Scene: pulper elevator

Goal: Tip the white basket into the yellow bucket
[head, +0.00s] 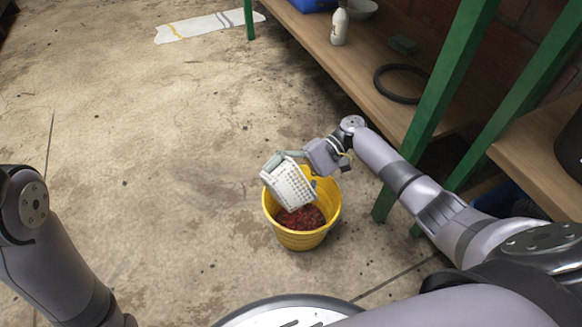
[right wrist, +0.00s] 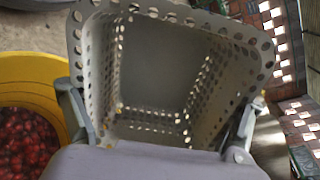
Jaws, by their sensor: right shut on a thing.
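The white perforated basket (head: 288,187) is tilted on its side over the yellow bucket (head: 297,240), within the left part of its rim. My right gripper (head: 289,155) is shut on the basket at its upper edge. In the right wrist view the fingers (right wrist: 160,118) lie on either side of the basket (right wrist: 165,65), whose inside looks empty. The yellow bucket (right wrist: 28,88) shows at the left there, with red berries (right wrist: 22,140) in it. The red berries (head: 301,218) also show at the bucket's bottom in the head view. My left gripper is out of view.
A green-legged wooden shelf (head: 355,65) stands behind and to the right of the bucket, with a white bottle (head: 339,27) and a black ring (head: 402,84) on it. The concrete floor (head: 150,150) left of the bucket is clear.

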